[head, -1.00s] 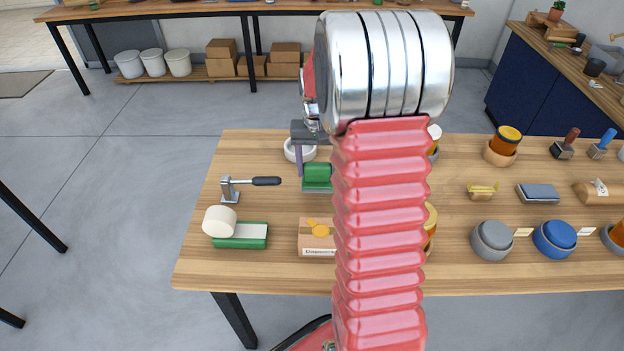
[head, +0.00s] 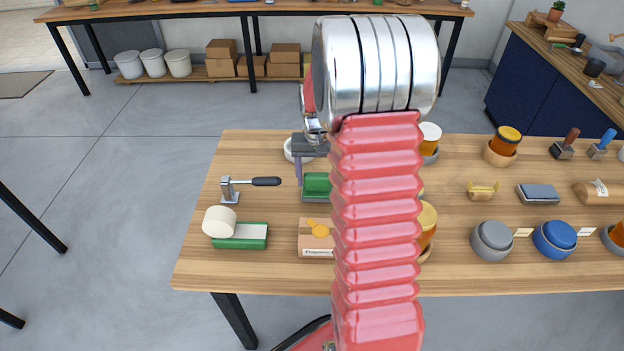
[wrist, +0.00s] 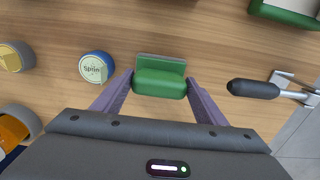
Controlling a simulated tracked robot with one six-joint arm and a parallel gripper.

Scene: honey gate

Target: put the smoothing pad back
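The smoothing pad, a green rounded grip on a flat grey-green plate, is between the two purple fingers of my gripper (wrist: 160,80) in the wrist view. The pad (wrist: 160,84) shows in the head view (head: 316,185) beneath my gripper (head: 305,165), partly hidden by my red arm. The fingers lie close along both its sides and are shut on it. It is over the middle-left of the table, and I cannot tell whether it touches the top.
A clamp with a dark handle (head: 252,182) stands left of the pad. A green tray with a white roll (head: 220,221) is nearer, beside a cardboard box (head: 315,240). A blue-rimmed jar (wrist: 97,67) is close in the wrist view. Other jars stand right.

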